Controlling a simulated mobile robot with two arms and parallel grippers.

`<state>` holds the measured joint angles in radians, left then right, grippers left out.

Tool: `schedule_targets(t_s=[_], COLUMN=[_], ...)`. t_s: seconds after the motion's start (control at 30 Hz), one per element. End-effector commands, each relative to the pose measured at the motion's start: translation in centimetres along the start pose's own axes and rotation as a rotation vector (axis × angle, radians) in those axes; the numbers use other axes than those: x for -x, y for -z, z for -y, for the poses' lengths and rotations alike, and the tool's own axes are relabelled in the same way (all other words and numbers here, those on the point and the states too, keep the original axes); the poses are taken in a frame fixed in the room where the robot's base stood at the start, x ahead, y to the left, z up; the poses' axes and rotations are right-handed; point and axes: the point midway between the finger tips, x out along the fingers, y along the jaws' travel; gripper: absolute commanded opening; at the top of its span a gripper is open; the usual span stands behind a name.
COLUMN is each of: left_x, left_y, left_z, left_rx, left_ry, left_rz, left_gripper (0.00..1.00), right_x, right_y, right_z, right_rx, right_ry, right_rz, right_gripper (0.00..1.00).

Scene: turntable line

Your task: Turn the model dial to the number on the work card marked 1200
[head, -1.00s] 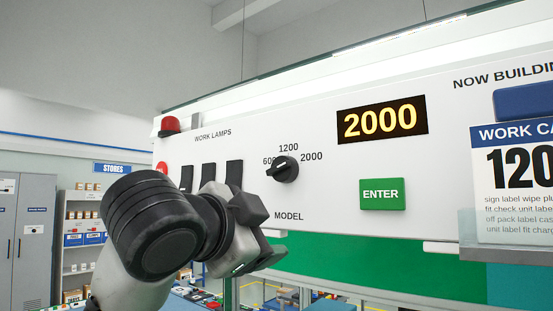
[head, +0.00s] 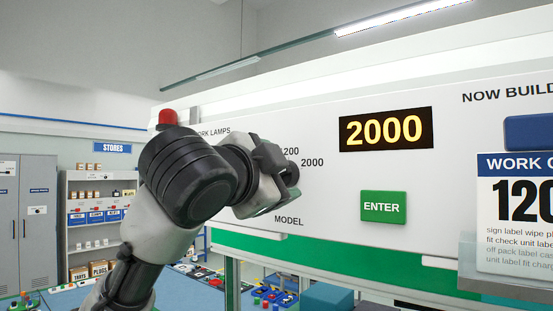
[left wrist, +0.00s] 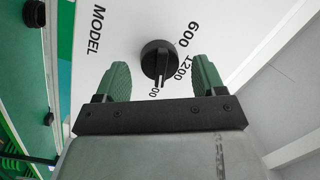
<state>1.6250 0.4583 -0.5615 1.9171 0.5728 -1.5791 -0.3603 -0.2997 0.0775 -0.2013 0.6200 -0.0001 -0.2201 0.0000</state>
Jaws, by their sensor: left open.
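The black model dial (left wrist: 158,58) is on the white panel, with labels 600, 1200 and a partly hidden 2000 around it in the left wrist view. Its pointer faces the partly hidden 2000 label. In the head view only the dial's right edge (head: 293,173) shows past my left gripper (head: 272,180). The work card (head: 515,235) shows "120", cut off by the picture edge. My right gripper is not in view.
The yellow display (head: 385,130) reads 2000. A green ENTER button (head: 383,206) is below it, right of the dial. My left arm hides the work lamp switches. Shelves (head: 100,215) stand behind.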

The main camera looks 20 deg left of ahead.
Motion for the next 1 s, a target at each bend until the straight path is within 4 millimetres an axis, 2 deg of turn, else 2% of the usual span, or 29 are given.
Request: schedule_targets(t_s=[0.1,0.37,0.47,0.7,1.0], left_x=[-0.67,-0.81,-0.80,-0.78,-0.80], left_y=[0.03,-0.03,-0.03,-0.03,-0.07], left_z=[0.03,-0.08,-0.07,-0.07,-0.13], left_rx=[0.000,-0.001,0.000,0.000,0.039], left_ry=[0.000,0.000,0.000,0.000,-0.006], left_rz=[0.000,0.000,0.000,0.000,0.004], left_gripper=[0.70,0.70,0.57,0.21,0.21], right_x=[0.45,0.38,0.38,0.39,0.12], right_y=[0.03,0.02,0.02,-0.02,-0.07], right_z=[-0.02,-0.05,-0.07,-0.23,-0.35], right_rx=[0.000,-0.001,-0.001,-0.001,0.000], right_ry=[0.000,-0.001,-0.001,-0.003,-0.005], right_rz=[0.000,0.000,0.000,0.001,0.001], right_gripper=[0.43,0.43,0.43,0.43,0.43])
